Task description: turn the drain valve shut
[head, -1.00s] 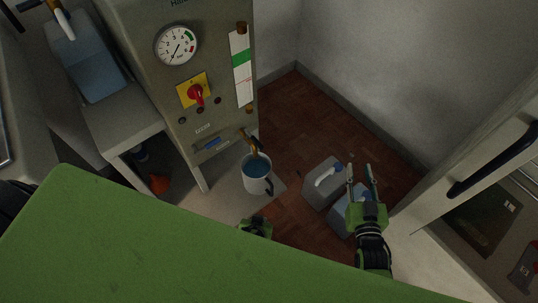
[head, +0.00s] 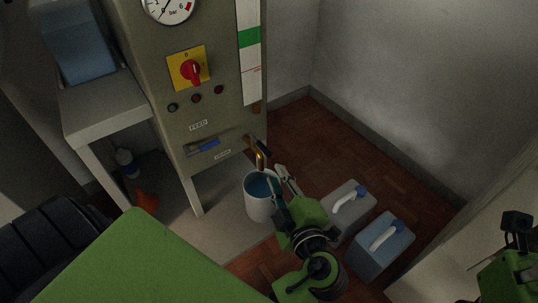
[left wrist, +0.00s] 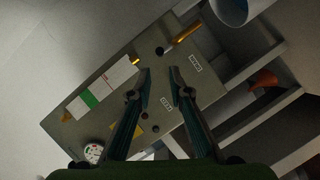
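The drain valve (head: 262,146) is a brass tap with a dark lever, low on the grey machine panel beside the drain label. Its curved brass spout points down over a white mug-shaped container (head: 258,203) of bluish liquid. In the left wrist view the brass and dark tap (left wrist: 184,35) is beyond the fingertips, up and to the right. My left gripper (head: 276,178) is open, with nothing between its fingers, just right of and below the tap and in front of the container. It also shows in the left wrist view (left wrist: 160,72). My right gripper (head: 516,225) is at the right edge, its fingers unclear.
A red knob (head: 190,70) and a gauge (head: 170,5) are higher. A grey canister (head: 343,205) and a blue canister (head: 377,250) stand right of my left arm.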

